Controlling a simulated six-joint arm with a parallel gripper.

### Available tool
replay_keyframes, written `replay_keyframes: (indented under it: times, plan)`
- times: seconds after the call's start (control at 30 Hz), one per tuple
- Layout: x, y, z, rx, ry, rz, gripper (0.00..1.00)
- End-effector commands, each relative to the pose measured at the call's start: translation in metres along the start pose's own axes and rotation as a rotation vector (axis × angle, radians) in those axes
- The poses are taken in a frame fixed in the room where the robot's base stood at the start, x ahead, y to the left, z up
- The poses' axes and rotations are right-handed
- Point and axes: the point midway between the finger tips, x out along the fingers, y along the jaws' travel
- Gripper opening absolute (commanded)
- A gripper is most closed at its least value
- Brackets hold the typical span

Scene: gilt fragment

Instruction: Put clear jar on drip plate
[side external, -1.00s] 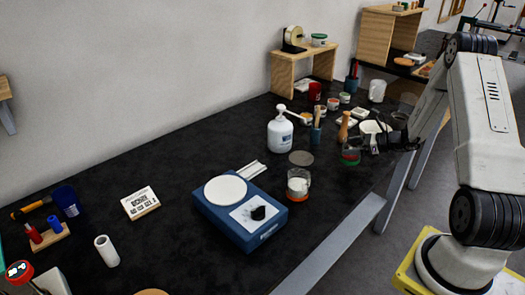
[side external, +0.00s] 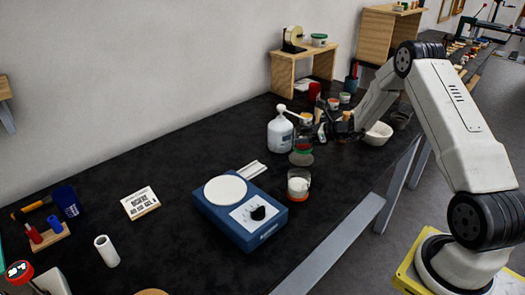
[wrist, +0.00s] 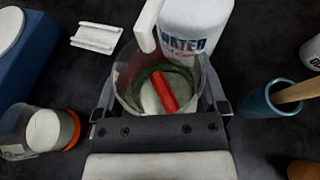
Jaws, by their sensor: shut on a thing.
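The clear jar (wrist: 130,85) is in my gripper (wrist: 161,98), between its two fingers in the wrist view. Something green and a red and white piece show inside it. In the side view the jar (side external: 304,144) is upright above the drip plate, a flat grey disc (side external: 301,160), towards its back part. I cannot tell whether there is a gap between jar and plate. My gripper (side external: 314,133) reaches in from the right and is shut on the jar.
A white pump bottle (side external: 280,132) stands close behind and left of the jar, its spout near the jar's rim. Another jar with an orange base (side external: 298,186) stands in front. A blue scale (side external: 240,220) is front left. A blue cup (wrist: 268,98) is right of my gripper.

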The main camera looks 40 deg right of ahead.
Motion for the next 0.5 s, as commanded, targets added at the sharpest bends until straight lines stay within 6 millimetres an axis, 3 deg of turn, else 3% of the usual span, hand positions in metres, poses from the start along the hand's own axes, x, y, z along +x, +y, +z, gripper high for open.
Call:
replay_keyframes:
  times: [0.27,0.5]
  plan:
    - [0.003,0.000,-0.002,0.001,-0.001,-0.001,0.18]
    - [0.011,0.000,-0.022,0.002,-0.001,-0.001,0.18]
